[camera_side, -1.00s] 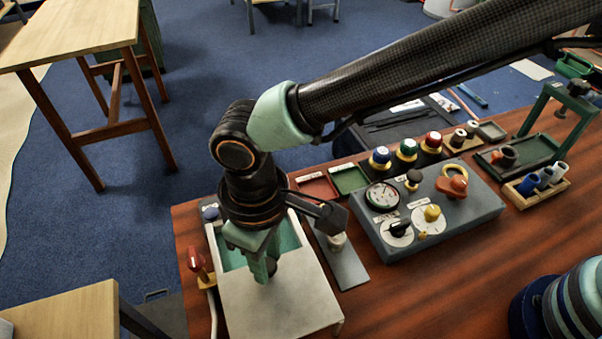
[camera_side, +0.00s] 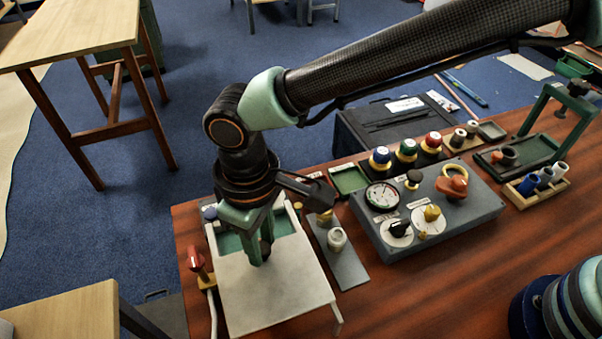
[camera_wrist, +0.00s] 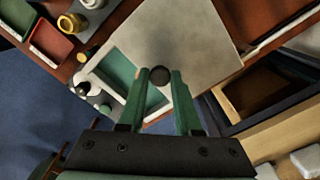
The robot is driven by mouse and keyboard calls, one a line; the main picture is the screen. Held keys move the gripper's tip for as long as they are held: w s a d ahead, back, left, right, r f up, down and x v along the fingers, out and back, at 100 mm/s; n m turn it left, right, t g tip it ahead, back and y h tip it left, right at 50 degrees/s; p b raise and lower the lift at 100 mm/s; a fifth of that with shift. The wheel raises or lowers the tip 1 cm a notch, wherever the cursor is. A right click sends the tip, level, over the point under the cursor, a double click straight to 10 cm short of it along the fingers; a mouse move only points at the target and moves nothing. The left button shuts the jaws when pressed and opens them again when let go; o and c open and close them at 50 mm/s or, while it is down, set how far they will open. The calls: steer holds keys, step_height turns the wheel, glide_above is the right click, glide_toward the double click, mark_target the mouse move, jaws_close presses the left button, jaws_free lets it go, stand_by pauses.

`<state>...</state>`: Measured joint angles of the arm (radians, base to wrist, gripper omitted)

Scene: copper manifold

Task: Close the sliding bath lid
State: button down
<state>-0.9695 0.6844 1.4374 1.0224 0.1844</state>
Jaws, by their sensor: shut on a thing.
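The bath (camera_side: 209,236) is a white-rimmed box with a green interior at the left end of the table. Its pale grey sliding lid (camera_side: 275,296) covers the near part, and a green strip at the far end stays uncovered. In the wrist view the lid (camera_wrist: 195,45) lies beyond the fingertips, with the green opening (camera_wrist: 116,70) to the left. My gripper (camera_side: 258,252) is shut on the lid's dark round knob (camera_wrist: 160,76), near the lid's leading edge. The fingers partly hide the opening.
A red-handled valve (camera_side: 195,259) stands just left of the bath. A grey plate with a white-capped fitting (camera_side: 337,240) lies close on the right. Beyond it is the grey control box (camera_side: 425,215) with gauge and knobs. Small red and green trays (camera_side: 349,179) sit behind.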

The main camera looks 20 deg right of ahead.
steer(key=w, duration=0.8)
steer(key=shift+r, duration=0.15)
steer(key=shift+w, duration=0.15)
steer(key=c, duration=0.6)
jaws_free()
step_height(320, 180, up, 12)
